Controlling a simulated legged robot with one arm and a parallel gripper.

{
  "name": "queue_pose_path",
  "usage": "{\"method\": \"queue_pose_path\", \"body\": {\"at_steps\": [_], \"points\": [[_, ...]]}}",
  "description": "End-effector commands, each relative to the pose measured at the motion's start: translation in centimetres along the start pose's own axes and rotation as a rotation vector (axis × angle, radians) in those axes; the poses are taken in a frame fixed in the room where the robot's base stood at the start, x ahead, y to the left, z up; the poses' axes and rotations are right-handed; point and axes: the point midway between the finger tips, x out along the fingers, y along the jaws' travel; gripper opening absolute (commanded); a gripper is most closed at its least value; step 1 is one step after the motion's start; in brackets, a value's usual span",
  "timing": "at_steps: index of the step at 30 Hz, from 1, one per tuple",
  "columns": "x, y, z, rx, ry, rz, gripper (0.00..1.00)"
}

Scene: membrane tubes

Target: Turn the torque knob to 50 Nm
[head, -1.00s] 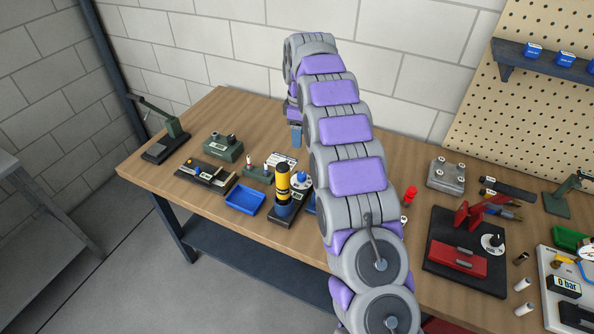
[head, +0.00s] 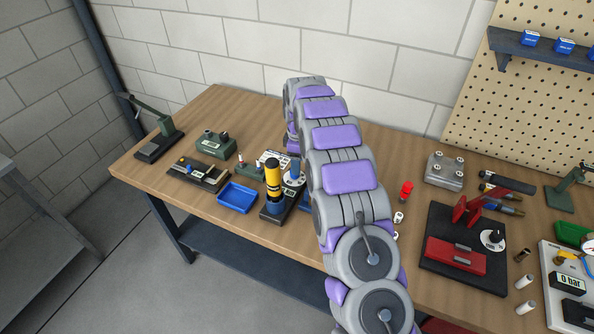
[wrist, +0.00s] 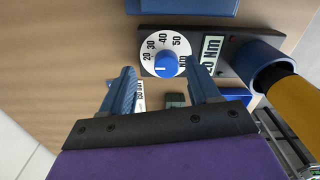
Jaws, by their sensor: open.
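The torque knob (wrist: 166,62) is a round blue knob with a white mark on a white dial (wrist: 150,52) marked 20, 30, 40 and 50. The mark's exact reading is unclear. A white plate ending in "Nm" (wrist: 211,50) sits beside the dial, partly hidden by my right finger. My gripper (wrist: 163,69) is open and empty, its two blue fingers on either side of the knob in the wrist view. Contact cannot be judged. In the head view the dial (head: 293,180) is just below my gripper, which my arm partly hides.
A yellow cylinder with a black band (head: 273,184) stands in a blue holder close beside the dial; it also fills the wrist view's right side (wrist: 292,105). A blue tray (head: 237,197) lies left. A black board with a red vise (head: 456,255) stands right.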

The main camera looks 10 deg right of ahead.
Motion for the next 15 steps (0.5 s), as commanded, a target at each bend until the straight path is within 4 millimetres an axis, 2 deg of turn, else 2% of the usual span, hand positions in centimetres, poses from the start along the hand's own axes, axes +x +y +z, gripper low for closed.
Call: {"method": "queue_pose_path", "body": {"at_steps": [1,6,15], "points": [[1.0,-0.2,-0.3,-0.003,-0.004,-0.002,0.61],[2.9,-0.5,-0.7,-0.003,-0.009,-0.003,0.61],[3.5,-0.2,-0.2,-0.002,-0.004,-0.003,0.61]]}}
